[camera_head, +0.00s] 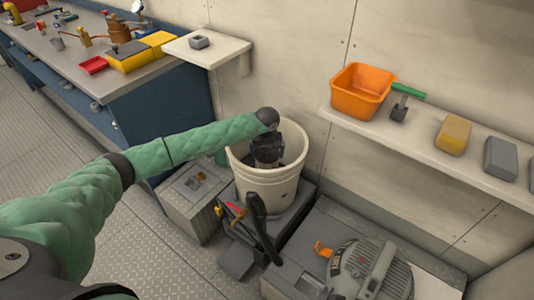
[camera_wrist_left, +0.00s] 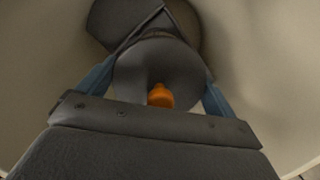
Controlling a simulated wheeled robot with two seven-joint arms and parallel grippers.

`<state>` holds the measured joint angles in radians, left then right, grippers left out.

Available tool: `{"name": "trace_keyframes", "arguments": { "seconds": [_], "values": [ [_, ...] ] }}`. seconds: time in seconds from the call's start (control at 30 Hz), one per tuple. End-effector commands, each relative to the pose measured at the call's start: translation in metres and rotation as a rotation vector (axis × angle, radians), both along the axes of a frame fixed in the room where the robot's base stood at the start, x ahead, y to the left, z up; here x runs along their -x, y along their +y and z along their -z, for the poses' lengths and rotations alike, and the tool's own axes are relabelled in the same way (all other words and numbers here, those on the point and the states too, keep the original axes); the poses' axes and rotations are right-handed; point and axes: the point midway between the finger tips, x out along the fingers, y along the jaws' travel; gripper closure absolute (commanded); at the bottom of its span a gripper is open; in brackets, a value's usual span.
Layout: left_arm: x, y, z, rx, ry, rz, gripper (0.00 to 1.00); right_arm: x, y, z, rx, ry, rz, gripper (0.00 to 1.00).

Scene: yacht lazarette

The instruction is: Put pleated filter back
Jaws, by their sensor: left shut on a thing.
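My left gripper (camera_head: 266,158) reaches down into a white bucket (camera_head: 268,186), whose rim surrounds it. In the left wrist view its blue fingers are on either side of a dark grey rounded part (camera_wrist_left: 140,66) with an orange knob (camera_wrist_left: 160,96) at its near side, and it is shut on this part. Another dark round shape (camera_wrist_left: 125,20) lies beyond it inside the bucket. No pleats can be made out, so I cannot tell whether the held part is the pleated filter. My right gripper is not in view.
The bucket stands on a dark box beside a grey case (camera_head: 197,198) and a black curved handle (camera_head: 258,215). A grey ribbed machine (camera_head: 370,270) is at lower right. A wall shelf (camera_head: 420,150) holds an orange bin (camera_head: 360,91). A cluttered workbench (camera_head: 60,62) is upper left.

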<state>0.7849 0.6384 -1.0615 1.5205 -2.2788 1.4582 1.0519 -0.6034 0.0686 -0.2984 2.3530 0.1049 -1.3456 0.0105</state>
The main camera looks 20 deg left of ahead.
Motion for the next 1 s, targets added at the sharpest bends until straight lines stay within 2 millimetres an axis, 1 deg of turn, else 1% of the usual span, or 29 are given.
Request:
{"name": "trace_keyframes", "arguments": {
  "seconds": [0.87,0.9,0.93,1.0],
  "values": [
    [0.0000,0.0001,0.0007,0.000,0.000,0.000,0.31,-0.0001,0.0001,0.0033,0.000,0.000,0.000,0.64],
    [0.0000,0.0001,0.0007,0.000,0.000,0.000,0.02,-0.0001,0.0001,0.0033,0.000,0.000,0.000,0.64],
    [0.0000,0.0001,0.0007,0.000,0.000,0.000,0.00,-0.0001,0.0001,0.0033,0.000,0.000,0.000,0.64],
    [-0.0001,0.0001,0.0008,0.000,0.000,0.000,0.00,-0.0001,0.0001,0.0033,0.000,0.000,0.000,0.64]
  ]
}}
